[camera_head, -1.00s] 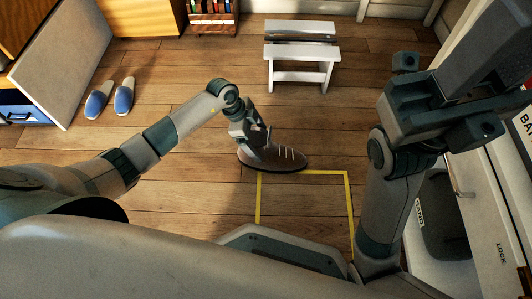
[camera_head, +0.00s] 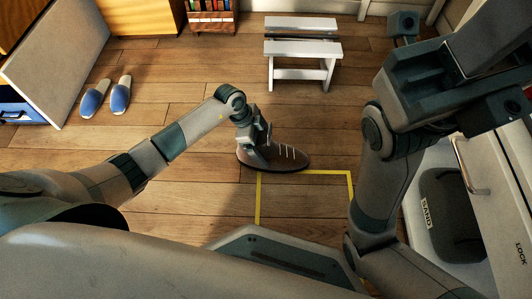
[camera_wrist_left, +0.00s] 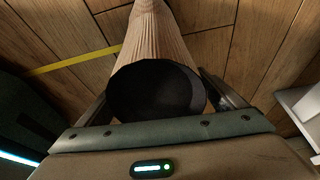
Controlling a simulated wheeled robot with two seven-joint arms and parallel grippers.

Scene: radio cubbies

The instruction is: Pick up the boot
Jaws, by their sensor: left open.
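The boot (camera_head: 275,157) stands on the wooden floor in the middle of the head view, its dark brown toe pointing right. My left gripper (camera_head: 256,138) is right at its upper end and hides part of it. In the left wrist view, the boot (camera_wrist_left: 158,38) shows a ribbed tan surface and a round black opening. The open fingers of my left gripper (camera_wrist_left: 162,98) lie on either side of this end. Contact with the boot cannot be told. My right arm (camera_head: 385,170) rises at the right, but its finger state is unclear.
A yellow floor outline (camera_head: 310,171) lies just in front of the boot. A white step stool (camera_head: 302,50) stands behind it. Blue slippers (camera_head: 120,97) lie at the left. A white unit (camera_head: 492,175) with a handle stands at the right. The floor around the boot is mostly clear.

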